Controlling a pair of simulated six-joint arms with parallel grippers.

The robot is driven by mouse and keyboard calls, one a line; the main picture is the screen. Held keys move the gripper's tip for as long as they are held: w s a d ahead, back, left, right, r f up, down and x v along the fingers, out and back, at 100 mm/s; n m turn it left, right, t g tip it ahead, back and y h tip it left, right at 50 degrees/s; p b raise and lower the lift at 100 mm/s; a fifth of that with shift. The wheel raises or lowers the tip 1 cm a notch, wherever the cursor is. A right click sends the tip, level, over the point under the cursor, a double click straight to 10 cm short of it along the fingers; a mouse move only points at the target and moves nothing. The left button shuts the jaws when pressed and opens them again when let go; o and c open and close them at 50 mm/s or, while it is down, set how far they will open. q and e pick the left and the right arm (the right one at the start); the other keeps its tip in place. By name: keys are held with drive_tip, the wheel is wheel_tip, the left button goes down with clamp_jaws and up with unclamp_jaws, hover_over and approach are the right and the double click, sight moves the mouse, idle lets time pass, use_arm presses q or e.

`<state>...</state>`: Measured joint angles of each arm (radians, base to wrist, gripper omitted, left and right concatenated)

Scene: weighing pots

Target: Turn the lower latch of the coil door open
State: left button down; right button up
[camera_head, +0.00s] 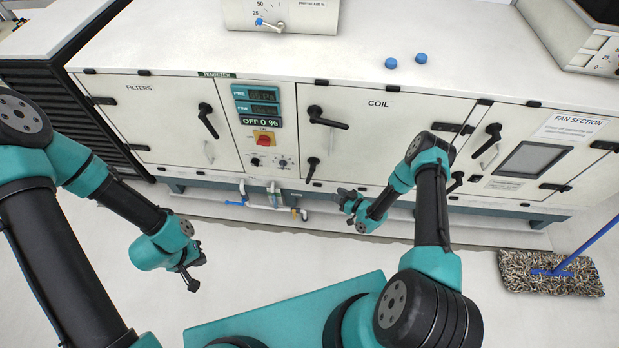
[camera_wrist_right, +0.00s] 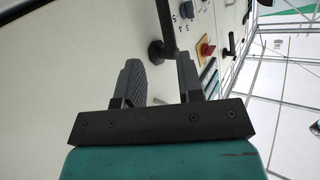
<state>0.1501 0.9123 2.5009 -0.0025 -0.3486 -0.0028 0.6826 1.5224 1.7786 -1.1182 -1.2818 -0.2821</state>
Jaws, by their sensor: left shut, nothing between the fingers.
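The COIL door (camera_head: 385,135) is the white panel in the middle of the cabinet and looks closed. Its lower latch (camera_head: 312,168) is a small black handle hanging down near the door's lower left edge. Its upper latch (camera_head: 326,118) lies nearly sideways, pointing right. My right gripper (camera_head: 346,200) is below and right of the lower latch. In the right wrist view this gripper (camera_wrist_right: 162,80) is open and empty, and a black latch (camera_wrist_right: 157,51) shows beyond the gap between its fingers. My left gripper (camera_head: 194,277) is shut and empty over the floor, away from the cabinet.
A control panel (camera_head: 261,125) with a red switch (camera_head: 264,138) is left of the COIL door. Pipes (camera_head: 268,200) stick out below it. Two blue knobs (camera_head: 391,63) lie on the cabinet top. A mop (camera_head: 550,272) lies at the right; the floor before the cabinet is mostly clear.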

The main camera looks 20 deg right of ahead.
sight(309, 177)
drive_tip(key=shift+s+d+f+n+t+y, duration=0.35)
drive_tip(key=shift+s+f+n+t+y, duration=0.15)
drive_tip(key=shift+s+f+t, duration=0.3)
drive_tip(key=shift+w+a, duration=0.1)
drive_tip(key=shift+w, duration=0.1)
drive_tip(key=x, duration=1.7)
drive_tip(key=shift+w, duration=0.1)
drive_tip(key=shift+c, duration=0.5)
clamp_jaws()
